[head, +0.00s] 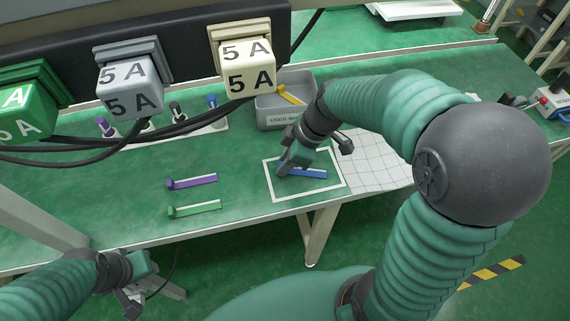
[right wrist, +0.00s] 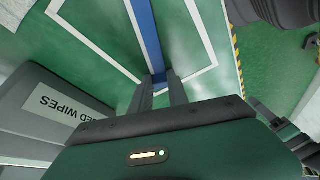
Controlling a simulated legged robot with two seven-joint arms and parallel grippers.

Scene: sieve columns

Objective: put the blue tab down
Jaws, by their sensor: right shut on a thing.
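The blue tab (head: 308,173) is a long flat bar within the white outlined rectangle (head: 270,188) on the green table. My right gripper (head: 284,171) is shut on one end of it. In the right wrist view the blue tab (right wrist: 146,35) runs up from between the fingers (right wrist: 161,92), with the white outline on both sides. I cannot tell whether the tab touches the table. My left gripper (head: 135,283) is at the lower left, off the table's front edge and away from the tab; its jaws are too unclear to judge.
A purple tab (head: 195,181) and a green tab (head: 196,208) lie left of the outline. A grey used-wipes bin (head: 270,115) with a yellow item stands behind. A white grid sheet (head: 375,165) lies to the right. Labelled blocks and cables hang above the table at upper left.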

